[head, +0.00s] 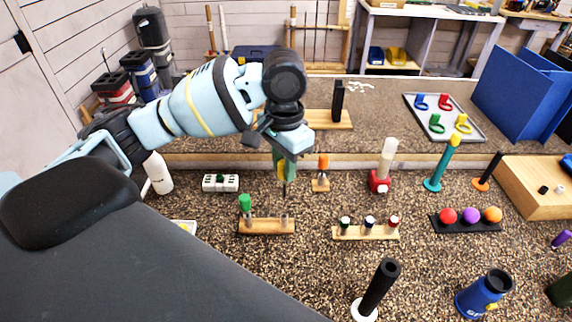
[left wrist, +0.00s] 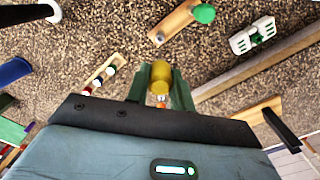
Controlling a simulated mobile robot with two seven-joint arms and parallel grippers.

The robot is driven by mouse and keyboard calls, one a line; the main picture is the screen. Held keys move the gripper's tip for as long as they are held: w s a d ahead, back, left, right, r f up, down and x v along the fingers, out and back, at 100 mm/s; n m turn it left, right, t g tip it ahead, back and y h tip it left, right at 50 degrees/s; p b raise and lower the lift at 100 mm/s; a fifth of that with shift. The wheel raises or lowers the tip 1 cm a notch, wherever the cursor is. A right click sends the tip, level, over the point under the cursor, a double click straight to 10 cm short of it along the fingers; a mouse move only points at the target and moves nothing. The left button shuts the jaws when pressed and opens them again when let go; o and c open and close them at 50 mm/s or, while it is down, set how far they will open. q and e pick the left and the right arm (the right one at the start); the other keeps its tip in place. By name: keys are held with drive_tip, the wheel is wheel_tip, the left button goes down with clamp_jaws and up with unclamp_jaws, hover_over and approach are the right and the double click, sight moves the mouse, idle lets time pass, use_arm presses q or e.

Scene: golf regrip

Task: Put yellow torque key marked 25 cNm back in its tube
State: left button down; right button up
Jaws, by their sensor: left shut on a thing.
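My left gripper (head: 286,163) is shut on the yellow torque key (head: 283,173), which hangs with its thin dark shaft pointing down. In the left wrist view the yellow key (left wrist: 161,76) sits between the green fingers; its marking is not readable. Below it, a wooden rack (head: 266,228) holds a green-handled key (head: 245,205) at its left end and a grey tube (head: 284,218) with no handle in it at its right end. The key is above and apart from this tube. The rack also shows in the left wrist view (left wrist: 178,22). My right gripper is not in view.
A small orange-topped tool stand (head: 322,178) is close to the right of the key. A green-and-white block (head: 220,183) is to the left. A rack with several bottles (head: 366,233) is to the right of the key rack. A raised ledge (head: 230,160) runs behind.

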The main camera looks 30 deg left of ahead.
use_arm(q)
drive_tip(key=shift+s, duration=0.15)
drive_tip(key=shift+f, duration=2.9)
drive_tip(key=shift+f, duration=2.2)
drive_tip(key=c, duration=1.1)
unclamp_jaws()
wheel_tip(320, 180, up, 8)
drive_tip(key=shift+f, duration=0.15)
